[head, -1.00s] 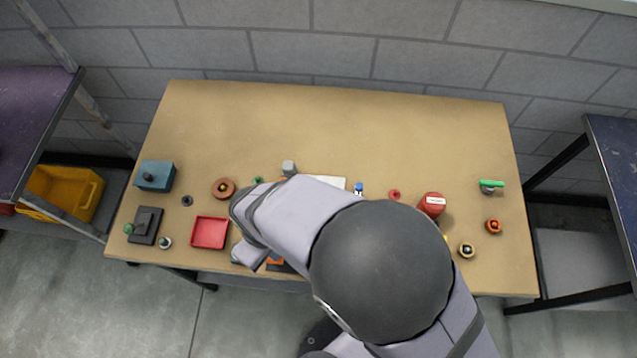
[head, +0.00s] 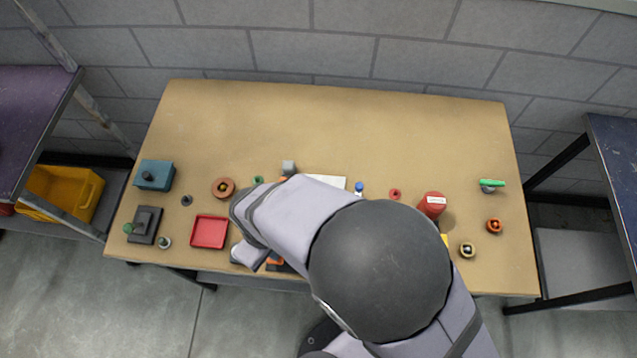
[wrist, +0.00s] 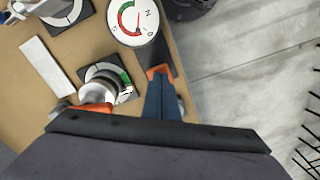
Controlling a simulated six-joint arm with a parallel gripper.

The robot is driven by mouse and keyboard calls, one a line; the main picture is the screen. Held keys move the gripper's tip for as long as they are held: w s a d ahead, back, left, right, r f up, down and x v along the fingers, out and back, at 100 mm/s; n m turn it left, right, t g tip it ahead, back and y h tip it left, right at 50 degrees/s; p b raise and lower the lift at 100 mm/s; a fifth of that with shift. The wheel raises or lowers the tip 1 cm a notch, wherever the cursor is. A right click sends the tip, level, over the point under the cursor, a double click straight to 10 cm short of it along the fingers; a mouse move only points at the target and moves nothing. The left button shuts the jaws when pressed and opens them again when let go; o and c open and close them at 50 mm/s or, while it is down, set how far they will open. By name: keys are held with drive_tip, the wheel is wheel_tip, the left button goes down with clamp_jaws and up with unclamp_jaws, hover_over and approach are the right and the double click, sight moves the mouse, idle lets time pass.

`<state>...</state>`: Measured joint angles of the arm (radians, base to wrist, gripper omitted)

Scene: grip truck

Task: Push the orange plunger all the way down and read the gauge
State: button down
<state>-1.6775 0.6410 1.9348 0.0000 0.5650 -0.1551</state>
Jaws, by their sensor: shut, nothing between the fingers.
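The orange plunger (wrist: 159,71) shows in the wrist view at the tips of my gripper, on a dark base (wrist: 160,52). A bit of orange at the table's front edge in the head view (head: 275,261) seems to be the same part. My gripper (wrist: 158,82) is shut and empty, its blue fingers over the plunger; whether they touch it I cannot tell. The fingers hide part of the plunger, so its height is unclear. The round white gauge (wrist: 133,18) has a green and red arc and lies just beyond the base. Its exact reading is too small to tell.
Beside the gripper is a grey knob with a green mark (wrist: 100,85); a white strip (wrist: 52,66) lies farther left. A red tray (head: 209,232), a blue box (head: 155,175) and a red cylinder (head: 432,204) stand on the table (head: 330,125). Its back is clear.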

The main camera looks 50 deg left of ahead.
drive_tip(key=shift+r+p, duration=1.6)
drive_tip(key=shift+r, duration=0.15)
wheel_tip(320, 180, up, 5)
drive_tip(key=p, duration=0.4)
